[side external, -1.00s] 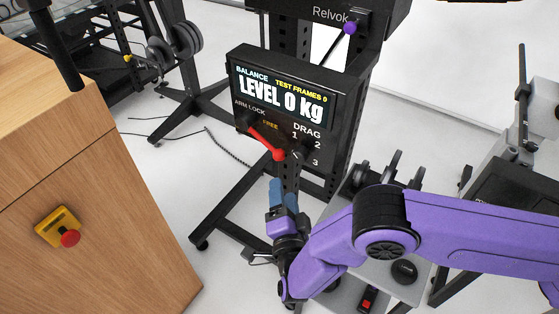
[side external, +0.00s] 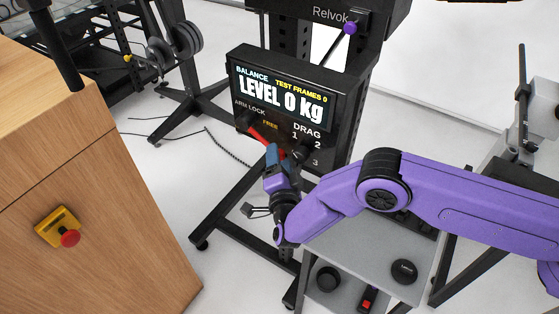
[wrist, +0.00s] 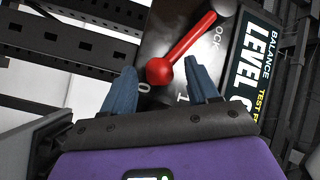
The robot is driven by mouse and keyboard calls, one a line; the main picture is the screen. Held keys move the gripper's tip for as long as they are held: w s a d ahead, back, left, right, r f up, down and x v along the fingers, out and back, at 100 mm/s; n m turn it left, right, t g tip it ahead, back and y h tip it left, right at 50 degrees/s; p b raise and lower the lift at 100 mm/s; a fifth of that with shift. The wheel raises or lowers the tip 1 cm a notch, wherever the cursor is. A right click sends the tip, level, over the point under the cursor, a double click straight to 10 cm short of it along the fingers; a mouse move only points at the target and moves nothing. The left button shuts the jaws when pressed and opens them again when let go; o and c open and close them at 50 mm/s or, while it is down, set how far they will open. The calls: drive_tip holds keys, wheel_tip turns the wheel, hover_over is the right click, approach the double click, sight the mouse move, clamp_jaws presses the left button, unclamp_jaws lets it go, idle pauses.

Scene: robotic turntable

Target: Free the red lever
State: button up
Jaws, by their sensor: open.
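The red lever (side external: 257,134) is on the front of the black control panel, by the labels ARM LOCK and FREE. In the side view its ball end is hidden behind my gripper (side external: 279,157). In the wrist view the red lever (wrist: 190,49) runs diagonally, with its round ball end near the fingertips. My gripper (wrist: 163,75) is open, its blue fingers on either side of the ball end. I cannot tell whether a finger touches it.
The panel's display (side external: 281,93) reads LEVEL 0 kg. A DRAG dial (side external: 301,150) sits just right of my gripper. A purple-knobbed rod (side external: 349,29) is above the panel. A grey shelf (side external: 367,248) stands below my arm, and a wooden cabinet (side external: 100,190) is at left.

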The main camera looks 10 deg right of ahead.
clamp_jaws()
drive_tip(key=shift+s+d+r+n+g, duration=0.1)
drive_tip(key=shift+d+r+n+g, duration=0.05)
drive_tip(key=shift+r+n+g, duration=0.15)
drive_tip(key=shift+s+d+r+n+g, duration=0.1)
drive_tip(key=shift+d+r+n, duration=0.1)
drive_tip(key=shift+r, duration=0.2)
unclamp_jaws()
drive_tip(key=shift+w, duration=0.1)
drive_tip(key=shift+a, duration=0.1)
drive_tip(key=shift+s, duration=0.2)
drive_tip(key=s+a+r, duration=0.1)
drive_tip(key=s+a, duration=0.1)
drive_tip(key=s, duration=1.5)
drive_tip(key=shift+a+r, duration=0.15)
drive_tip(key=shift+r, duration=0.05)
drive_tip(key=shift+o, duration=0.2)
